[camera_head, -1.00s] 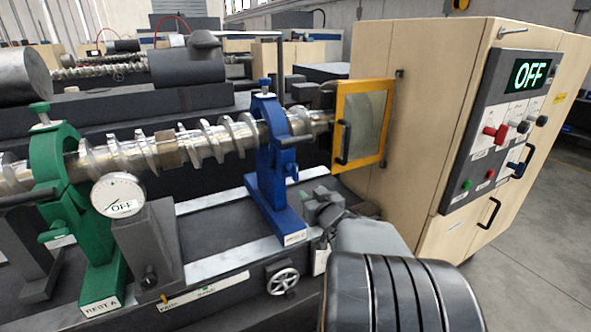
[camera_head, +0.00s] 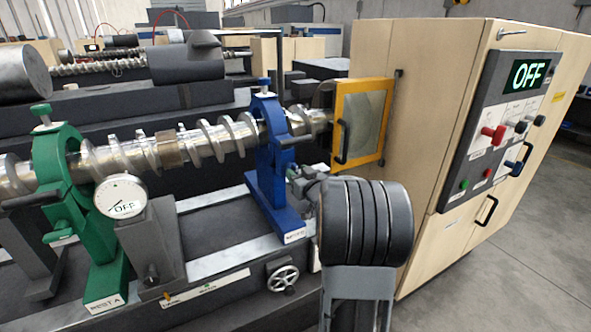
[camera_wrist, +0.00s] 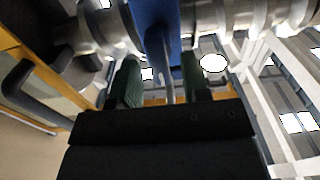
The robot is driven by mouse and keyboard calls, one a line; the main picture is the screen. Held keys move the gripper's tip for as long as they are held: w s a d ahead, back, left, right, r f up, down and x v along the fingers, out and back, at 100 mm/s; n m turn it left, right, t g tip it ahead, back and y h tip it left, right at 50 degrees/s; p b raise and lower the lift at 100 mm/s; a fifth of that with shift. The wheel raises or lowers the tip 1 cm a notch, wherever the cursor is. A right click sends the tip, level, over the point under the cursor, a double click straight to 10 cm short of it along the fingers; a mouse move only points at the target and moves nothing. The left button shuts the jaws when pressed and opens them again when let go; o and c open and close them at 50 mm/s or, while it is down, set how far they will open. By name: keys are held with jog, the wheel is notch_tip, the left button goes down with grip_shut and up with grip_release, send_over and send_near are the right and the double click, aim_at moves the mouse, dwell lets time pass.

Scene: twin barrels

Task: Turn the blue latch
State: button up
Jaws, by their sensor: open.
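The blue rest (camera_head: 272,165) stands upright around the metal screw shaft, and its lower side is partly behind my gripper (camera_head: 297,176). In the wrist view the blue rest (camera_wrist: 156,22) is straight ahead, with a narrow grey-blue bar, seemingly the blue latch (camera_wrist: 167,70), hanging from it. My gripper (camera_wrist: 160,68) is open, with one dark green finger on each side of this bar. I cannot tell whether either finger touches it. In the head view the latch is hard to make out behind the gripper.
A green rest (camera_head: 62,185) and a round gauge (camera_head: 121,196) stand to the left. The yellow-framed door (camera_head: 362,122) and beige cabinet (camera_head: 420,110) are close on the right; the panel (camera_head: 495,130) reads OFF. The screw shaft (camera_head: 200,145) runs across above the bed.

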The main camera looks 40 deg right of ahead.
jog(key=shift+w+d, duration=0.15)
jog(key=shift+w, duration=0.9)
jog(key=c, duration=0.7)
